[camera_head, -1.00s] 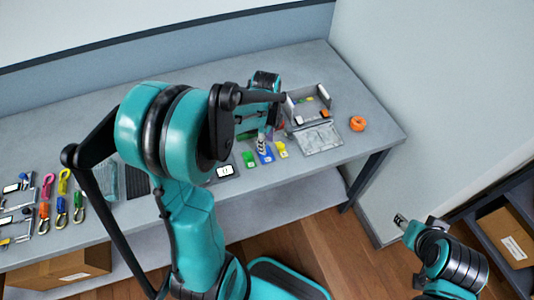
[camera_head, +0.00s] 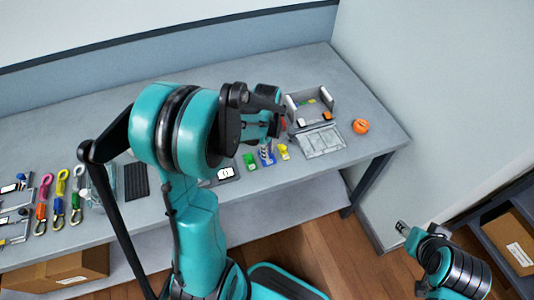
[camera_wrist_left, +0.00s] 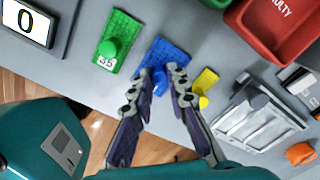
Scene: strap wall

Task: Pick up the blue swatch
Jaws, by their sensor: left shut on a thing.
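The blue swatch (camera_head: 267,159) lies on the grey table between a green swatch (camera_head: 250,162) and a yellow swatch (camera_head: 284,152). In the left wrist view the blue swatch (camera_wrist_left: 172,51) shows beyond my left fingertips, flat and textured. My left gripper (camera_wrist_left: 160,78) is shut on its raised grip, which the fingers partly hide. In the head view my left wrist partly covers this spot. I cannot tell whether the swatch is clear of the table. My right gripper (camera_head: 402,228) is low at the right, away from the table; its jaws are too small to read.
A display reading 0 (camera_wrist_left: 38,24) stands left of the swatches. A red bin (camera_wrist_left: 280,30) and a clear-lidded tray (camera_wrist_left: 250,118) lie to the right, with an orange ring (camera_head: 360,126) beyond. Colored straps (camera_head: 60,190) lie at the table's left.

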